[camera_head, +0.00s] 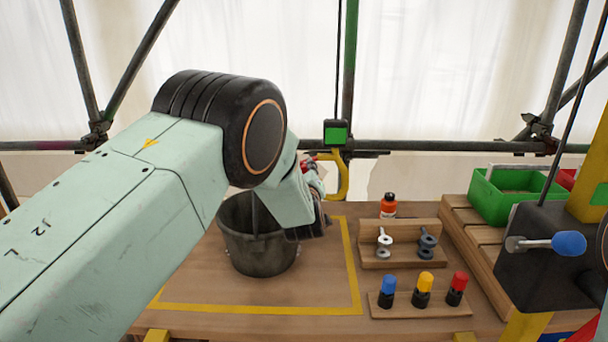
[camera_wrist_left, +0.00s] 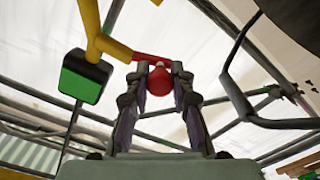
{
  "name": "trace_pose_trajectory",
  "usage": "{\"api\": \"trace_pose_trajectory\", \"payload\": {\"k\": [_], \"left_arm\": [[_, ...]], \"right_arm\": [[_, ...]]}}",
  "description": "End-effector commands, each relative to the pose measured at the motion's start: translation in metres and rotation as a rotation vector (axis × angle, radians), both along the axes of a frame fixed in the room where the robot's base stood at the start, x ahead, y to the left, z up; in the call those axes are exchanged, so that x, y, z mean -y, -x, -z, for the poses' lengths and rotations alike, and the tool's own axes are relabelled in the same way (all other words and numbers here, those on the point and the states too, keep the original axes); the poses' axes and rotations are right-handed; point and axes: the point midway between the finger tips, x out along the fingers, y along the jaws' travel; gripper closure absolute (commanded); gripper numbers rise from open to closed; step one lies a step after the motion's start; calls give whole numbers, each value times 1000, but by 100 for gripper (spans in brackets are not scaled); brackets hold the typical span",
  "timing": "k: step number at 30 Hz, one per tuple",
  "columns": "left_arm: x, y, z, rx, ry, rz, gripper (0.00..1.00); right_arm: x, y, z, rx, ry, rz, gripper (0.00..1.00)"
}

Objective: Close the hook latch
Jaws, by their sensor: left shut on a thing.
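The yellow hook (camera_head: 342,178) hangs on a dark cable under a small black box with a green face (camera_head: 336,133). Its red latch (camera_head: 309,161) sticks out to the left of the hook, away from its curve. In the left wrist view the yellow hook (camera_wrist_left: 93,30) is at upper left, and the red latch (camera_wrist_left: 146,57) runs from it to a red ball end (camera_wrist_left: 159,82). My left gripper (camera_head: 314,174) is shut on the latch, with the ball between its fingertips (camera_wrist_left: 158,77). My arm hides part of this in the head view. My right gripper is out of view.
A black bucket (camera_head: 258,243) stands on the wooden table below my left gripper. To the right are a rack with metal eye fittings (camera_head: 400,248), coloured-cap bottles (camera_head: 423,290), an orange bottle (camera_head: 388,205) and a green bin (camera_head: 510,195). Scaffold tubes cross behind the hook.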

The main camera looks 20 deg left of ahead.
Motion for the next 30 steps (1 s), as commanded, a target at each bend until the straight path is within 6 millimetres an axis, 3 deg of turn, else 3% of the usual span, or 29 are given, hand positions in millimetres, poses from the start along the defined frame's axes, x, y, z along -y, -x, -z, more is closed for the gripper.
{"api": "trace_pose_trajectory", "payload": {"k": [30], "left_arm": [[26, -7, 29, 261, 908, 1, 100]], "right_arm": [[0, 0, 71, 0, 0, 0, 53]]}}
